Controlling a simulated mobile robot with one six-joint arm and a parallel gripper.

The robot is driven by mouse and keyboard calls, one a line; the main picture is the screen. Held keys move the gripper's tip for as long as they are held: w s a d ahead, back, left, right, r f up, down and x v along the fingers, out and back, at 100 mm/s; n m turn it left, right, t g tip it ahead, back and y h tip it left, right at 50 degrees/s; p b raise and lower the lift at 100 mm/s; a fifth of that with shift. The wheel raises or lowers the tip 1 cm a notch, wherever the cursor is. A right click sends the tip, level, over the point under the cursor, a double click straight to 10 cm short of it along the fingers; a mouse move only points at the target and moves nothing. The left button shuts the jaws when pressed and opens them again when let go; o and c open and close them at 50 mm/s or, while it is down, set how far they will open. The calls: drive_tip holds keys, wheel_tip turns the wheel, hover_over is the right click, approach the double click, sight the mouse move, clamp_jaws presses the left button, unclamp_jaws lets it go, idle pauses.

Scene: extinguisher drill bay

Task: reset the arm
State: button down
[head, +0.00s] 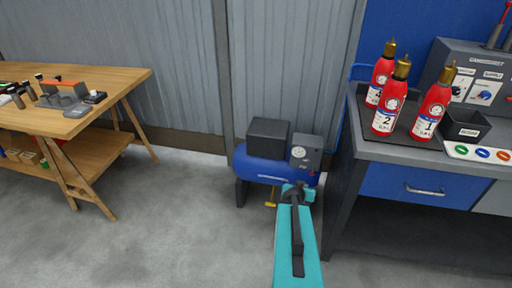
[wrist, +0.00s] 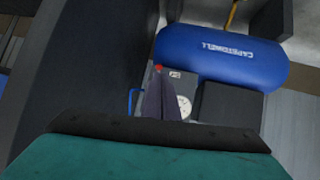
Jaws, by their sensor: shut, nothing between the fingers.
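My teal arm reaches forward from the bottom of the head view, and my gripper (head: 297,188) is at its far end, in front of the blue compressor (head: 262,168). In the wrist view my gripper (wrist: 161,90) shows as dark fingers held together with nothing between them. Behind the fingers are the compressor's grey control box with a round gauge and its blue tank (wrist: 222,60). I cannot tell the exact gap between the fingertips and the compressor.
Several red extinguishers (head: 388,112) stand on a dark mat on the right bench (head: 390,152), beside a black scrap bin (head: 464,127) and a grey control panel (head: 478,80). A wooden workbench (head: 134,80) with tools stands at the left.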

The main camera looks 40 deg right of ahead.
drive_tip(key=w+a+f+n+t+y, duration=0.1)
drive_tip(key=w+a+f+n, duration=0.1)
drive_tip(key=w+a, duration=0.4)
drive_tip(key=w+a+f+n+t+y, duration=0.1)
drive_tip(key=w+a+f, duration=0.1)
drive_tip(key=w+a, duration=0.5)
drive_tip(key=s+a+f+n+g+y+p, duration=0.1)
drive_tip(key=a+f, duration=0.3)
drive_tip(key=a, duration=0.4)
drive_tip(key=s+a+f+y+p, duration=0.1)
drive_tip(key=a+f, duration=0.2)
drive_tip(key=a, duration=0.5)
drive_tip(key=s+a+f+n+g+y, duration=0.1)
drive_tip(key=s+a+f+n+g, duration=0.1)
drive_tip(key=s+a+f, duration=0.45)
drive_tip(key=s+a+f+n+g+y, duration=0.1)
drive_tip(key=s+a+g+y, duration=0.15)
drive_tip(key=a, duration=0.65)
drive_tip(key=s+a+n+g+y, duration=0.2)
drive_tip(key=s+a+n+g, duration=0.3)
drive_tip(key=s+a, duration=0.4)
drive_tip(key=s+g, duration=0.1)
drive_tip(key=s, duration=0.5)
drive_tip(key=shift+f+y, duration=0.15)
drive_tip(key=shift+y, duration=0.2)
